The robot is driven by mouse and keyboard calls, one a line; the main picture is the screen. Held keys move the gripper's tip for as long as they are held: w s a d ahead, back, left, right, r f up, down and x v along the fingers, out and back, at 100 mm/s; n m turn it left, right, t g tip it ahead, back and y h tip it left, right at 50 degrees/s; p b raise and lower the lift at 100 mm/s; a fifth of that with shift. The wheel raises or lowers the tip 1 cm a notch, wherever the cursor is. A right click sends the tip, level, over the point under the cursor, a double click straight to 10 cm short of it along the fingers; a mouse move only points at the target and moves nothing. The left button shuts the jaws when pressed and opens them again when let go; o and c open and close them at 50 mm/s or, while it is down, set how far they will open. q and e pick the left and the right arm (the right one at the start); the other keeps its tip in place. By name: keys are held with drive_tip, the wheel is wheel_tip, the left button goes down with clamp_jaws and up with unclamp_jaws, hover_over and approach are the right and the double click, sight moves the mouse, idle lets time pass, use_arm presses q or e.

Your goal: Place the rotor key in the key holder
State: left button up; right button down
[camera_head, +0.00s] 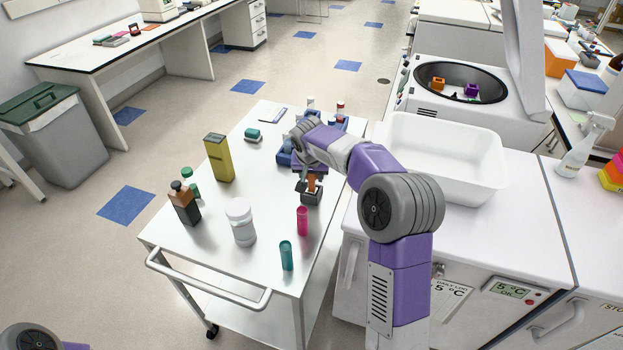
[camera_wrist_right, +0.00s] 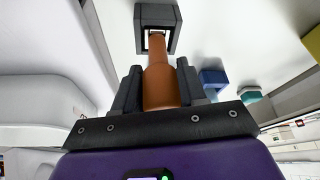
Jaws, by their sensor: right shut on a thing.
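The rotor key has an orange-brown handle (camera_wrist_right: 160,85) and is held between the two dark fingers of my right gripper (camera_wrist_right: 159,78). In the head view the orange handle (camera_head: 311,183) shows just below my right gripper (camera_head: 309,175), over the cart. The key holder looks like a small dark grey square block (camera_head: 311,197) on the cart top. In the wrist view the key's far end lines up with the opening of the holder (camera_wrist_right: 142,38). I cannot tell how deep it is in. My left gripper is not in view.
The white cart (camera_head: 215,235) also carries a yellow box (camera_head: 219,158), a white jar (camera_head: 240,221), a brown bottle (camera_head: 184,203), and pink (camera_head: 302,220) and teal (camera_head: 286,255) tubes. A blue rack (camera_head: 284,158) is behind the holder. A white bin (camera_head: 440,165) stands right.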

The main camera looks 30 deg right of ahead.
drive_tip(key=shift+f, duration=0.25)
drive_tip(key=shift+f, duration=0.15)
drive_tip(key=c, duration=0.6)
unclamp_jaws()
drive_tip(key=shift+c, duration=0.2)
drive_tip(key=p+v, duration=0.2)
drive_tip(key=v, duration=1)
drive_tip(key=shift+r+p, duration=0.2)
drive_tip(key=shift+p, duration=0.15)
